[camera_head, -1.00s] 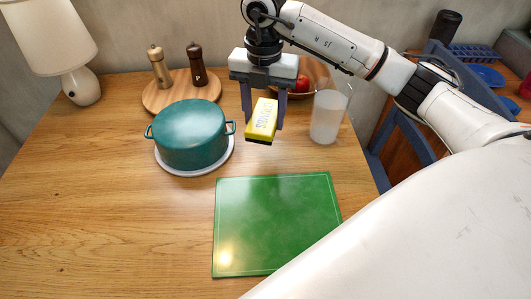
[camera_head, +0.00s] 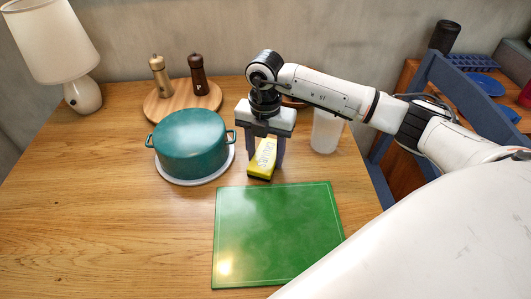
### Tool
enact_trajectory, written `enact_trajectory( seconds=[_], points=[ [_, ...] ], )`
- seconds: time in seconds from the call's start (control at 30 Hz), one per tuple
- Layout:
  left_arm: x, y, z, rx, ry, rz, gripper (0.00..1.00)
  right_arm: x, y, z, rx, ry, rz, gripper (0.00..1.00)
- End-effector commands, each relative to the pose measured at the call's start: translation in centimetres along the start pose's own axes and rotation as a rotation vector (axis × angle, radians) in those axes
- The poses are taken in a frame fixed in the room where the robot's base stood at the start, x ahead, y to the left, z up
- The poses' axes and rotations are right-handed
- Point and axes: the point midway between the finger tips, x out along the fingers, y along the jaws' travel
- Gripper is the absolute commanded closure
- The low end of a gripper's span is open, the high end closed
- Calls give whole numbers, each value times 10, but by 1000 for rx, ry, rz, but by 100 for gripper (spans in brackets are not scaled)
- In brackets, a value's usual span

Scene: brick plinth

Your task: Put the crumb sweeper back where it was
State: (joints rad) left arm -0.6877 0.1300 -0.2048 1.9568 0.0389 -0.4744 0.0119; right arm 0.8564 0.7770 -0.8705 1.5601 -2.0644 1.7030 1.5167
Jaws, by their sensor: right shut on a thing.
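The crumb sweeper is a yellow block with a dark underside and lettering (camera_head: 262,159). My right gripper (camera_head: 265,150) comes down from above and is shut on it. The sweeper is at or just above the wooden table, behind the green board (camera_head: 277,228) and right of the teal pot (camera_head: 191,143). I cannot tell whether it touches the table. My left gripper is not in view.
The pot stands on a pale round plate (camera_head: 213,176). Behind it, two mills (camera_head: 198,74) stand on a round wooden board (camera_head: 166,108). A frosted cup (camera_head: 326,131) stands right of my gripper. A lamp (camera_head: 52,46) is at the left. The left front table is clear.

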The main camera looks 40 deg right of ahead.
Motion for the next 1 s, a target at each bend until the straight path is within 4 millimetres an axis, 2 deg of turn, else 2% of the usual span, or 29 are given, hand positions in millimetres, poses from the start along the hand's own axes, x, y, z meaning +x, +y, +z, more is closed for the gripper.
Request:
enact_trajectory(
  seconds=[0.17,0.2,0.3,0.57,0.7,0.77,1.0],
  points=[
    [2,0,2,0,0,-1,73,3,0,0,0,0,1,73],
    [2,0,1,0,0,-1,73,3,0,0,0,0,0,49],
    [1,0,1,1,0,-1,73,3,0,0,0,0,0,33],
    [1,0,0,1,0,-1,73,2,0,0,0,0,0,33],
    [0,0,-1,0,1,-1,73,-6,0,0,0,-1,2,33],
    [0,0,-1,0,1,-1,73,-14,1,1,0,-2,3,33],
    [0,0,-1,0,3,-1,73,-66,1,1,0,-2,5,33]
  ],
)
